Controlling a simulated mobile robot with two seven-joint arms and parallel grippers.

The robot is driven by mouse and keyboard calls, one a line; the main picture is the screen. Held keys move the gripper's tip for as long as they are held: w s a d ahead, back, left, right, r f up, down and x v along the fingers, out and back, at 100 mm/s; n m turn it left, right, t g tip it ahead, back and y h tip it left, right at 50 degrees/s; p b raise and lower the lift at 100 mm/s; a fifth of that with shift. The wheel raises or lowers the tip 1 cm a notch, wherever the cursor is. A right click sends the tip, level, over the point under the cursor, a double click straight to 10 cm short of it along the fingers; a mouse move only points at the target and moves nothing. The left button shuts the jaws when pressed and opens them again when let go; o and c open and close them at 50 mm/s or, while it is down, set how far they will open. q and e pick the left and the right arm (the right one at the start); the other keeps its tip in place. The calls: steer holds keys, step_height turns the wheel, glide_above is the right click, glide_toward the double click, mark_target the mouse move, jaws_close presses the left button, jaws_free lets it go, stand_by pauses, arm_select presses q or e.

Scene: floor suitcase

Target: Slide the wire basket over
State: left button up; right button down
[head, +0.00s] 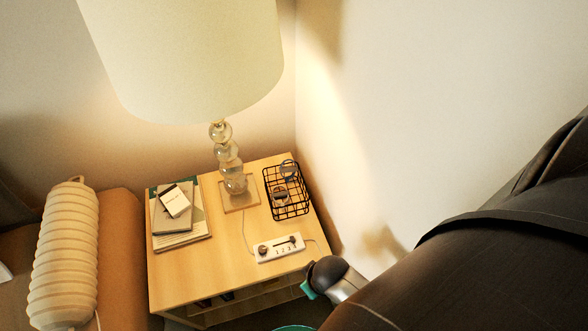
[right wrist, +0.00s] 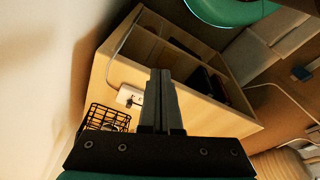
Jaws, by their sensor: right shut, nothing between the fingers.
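The black wire basket (head: 287,198) stands on the wooden bedside table (head: 200,268), near its right edge by the wall. A few small round items sit inside it. In the right wrist view, part of the basket (right wrist: 107,117) shows at the lower left, beyond my gripper mount, which hides the rest. My right gripper (right wrist: 162,74) is shut with nothing between its fingers, apart from the basket and to its right in that view. In the head view my right arm is by the table's front right corner; its fingers cannot be made out. My left gripper is not in view.
A lamp (head: 229,163) with a large shade stands behind and left of the basket. A white power strip (head: 279,247) with cords lies in front of it. Books (head: 179,215) with a small white box are at the left. The table's front middle is clear.

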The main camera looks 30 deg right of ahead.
mark_target(287, 197)
steer(key=w+r+t+p, duration=0.1)
steer(key=w+r, duration=0.1)
steer(key=r, duration=0.7)
steer(key=w+r+p, duration=0.1)
steer(key=w+r, duration=0.2)
steer(key=r, duration=0.6)
steer(key=w+d+f+m+b, duration=0.1)
steer(key=w+d+f+b, duration=0.1)
steer(key=w+f, duration=0.3)
steer(key=w+d+f+m+b, duration=0.2)
steer(key=w+f, duration=0.3)
steer(key=f, duration=0.5)
steer(key=w+d+f+m+h+b, duration=0.1)
steer(key=w+d+f+b, duration=0.1)
steer(key=w+f, duration=0.3)
steer(key=shift+d+f+m+b, duration=0.2)
steer(key=shift+d+f, duration=0.2)
steer(key=shift+f, duration=0.45)
steer(key=shift+d+f+m+b, duration=0.2)
steer(key=shift+d+f, duration=0.15)
steer(key=shift+f, duration=0.5)
